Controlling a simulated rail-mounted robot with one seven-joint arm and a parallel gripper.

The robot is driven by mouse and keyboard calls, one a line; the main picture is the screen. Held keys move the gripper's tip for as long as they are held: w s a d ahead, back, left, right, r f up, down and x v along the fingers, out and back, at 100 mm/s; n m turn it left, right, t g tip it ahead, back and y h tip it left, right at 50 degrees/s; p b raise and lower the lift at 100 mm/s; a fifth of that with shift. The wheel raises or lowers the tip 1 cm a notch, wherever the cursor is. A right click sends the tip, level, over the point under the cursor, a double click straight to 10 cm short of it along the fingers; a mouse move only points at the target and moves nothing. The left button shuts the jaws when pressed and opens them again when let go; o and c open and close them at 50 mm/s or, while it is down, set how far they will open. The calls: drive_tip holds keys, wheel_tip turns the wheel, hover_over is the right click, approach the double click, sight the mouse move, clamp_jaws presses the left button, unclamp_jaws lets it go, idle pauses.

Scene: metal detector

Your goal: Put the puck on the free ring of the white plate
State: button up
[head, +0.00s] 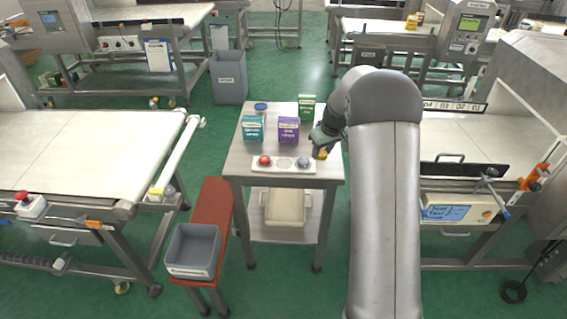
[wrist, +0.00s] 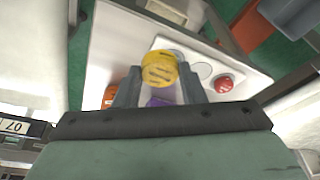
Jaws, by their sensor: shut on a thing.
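The yellow puck (head: 321,155) is between the fingers of my gripper (head: 320,146), near the right end of the white plate (head: 275,170). In the wrist view, my gripper (wrist: 160,88) is shut on the puck (wrist: 160,69), which shows lettering. The plate (wrist: 243,74) shows beyond it. In the head view a red puck (head: 265,160) sits at the plate's left end and a grey-blue one (head: 303,162) at its right. The middle ring (head: 284,163) is bare; it also shows in the wrist view (wrist: 201,71). The held puck hides part of the plate there.
The plate lies along the front of a small steel table (head: 240,165). Behind it stand a teal box (head: 252,128), a purple box (head: 288,130), a green box (head: 307,106) and a blue-topped round item (head: 261,107). A grey bin (head: 194,249) sits on a red bench at left.

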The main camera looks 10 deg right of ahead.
drive_tip(key=r, duration=0.2)
drive_tip(key=d+r, duration=0.1)
drive_tip(key=r, duration=0.1)
drive_tip(key=shift+w, duration=0.35)
drive_tip(key=shift+w+a+r, duration=0.1)
drive_tip(key=shift+w+a, duration=0.1)
drive_tip(key=shift+a, duration=0.1)
drive_tip(key=w+a+f+p, duration=0.3)
drive_tip(key=w+a, duration=0.1)
drive_tip(key=a, duration=0.3)
hover_over(283, 163)
drive_tip(key=s+d, duration=0.1)
wheel_tip(283, 163, down, 6)
drive_tip(key=shift+s+d+r+p, duration=0.1)
drive_tip(key=shift+r+p, duration=0.15)
drive_tip(key=shift+p, duration=0.2)
drive_tip(key=shift+w+a+f, duration=0.25)
drive_tip(key=shift+a+f, duration=0.2)
drive_tip(key=shift+f, duration=0.3)
drive_tip(key=shift+f+p, duration=0.35)
drive_tip(key=shift+f, duration=1.05)
drive_tip(key=shift+f, duration=0.1)
drive_tip(key=o, duration=1)
drive_tip(key=shift+c, duration=0.2)
